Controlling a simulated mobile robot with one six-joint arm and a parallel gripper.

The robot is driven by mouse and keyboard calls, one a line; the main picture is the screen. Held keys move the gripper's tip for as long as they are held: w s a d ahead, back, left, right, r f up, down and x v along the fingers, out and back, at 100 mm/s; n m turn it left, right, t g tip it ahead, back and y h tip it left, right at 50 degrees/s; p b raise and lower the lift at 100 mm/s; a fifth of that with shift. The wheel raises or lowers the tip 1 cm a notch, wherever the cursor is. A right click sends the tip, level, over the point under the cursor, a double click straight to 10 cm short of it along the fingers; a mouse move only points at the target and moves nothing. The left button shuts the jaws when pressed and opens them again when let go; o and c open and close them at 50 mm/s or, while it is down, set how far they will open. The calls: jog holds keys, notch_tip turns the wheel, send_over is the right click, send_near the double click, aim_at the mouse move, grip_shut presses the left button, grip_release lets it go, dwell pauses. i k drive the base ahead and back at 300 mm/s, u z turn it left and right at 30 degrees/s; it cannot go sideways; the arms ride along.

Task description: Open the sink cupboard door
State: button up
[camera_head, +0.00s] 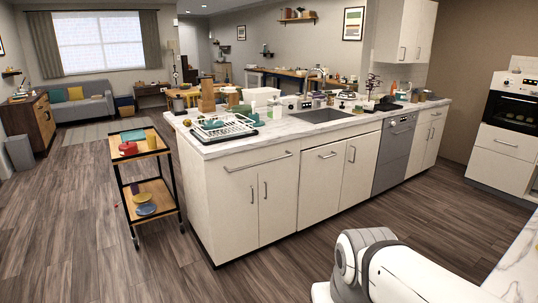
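The sink (323,115) is set in the white marble-look worktop of the island. My gripper is not in view.
A trolley (150,185) stands at the island's left end. The wooden floor before the island is clear. A pale counter edge (520,262) shows lower right.

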aim_at(361, 151)
jog(key=z, duration=0.3)
jog(key=i, duration=1.8)
jog(key=z, duration=0.45)
jog(key=i, duration=2.5)
jog(key=z, duration=0.1)
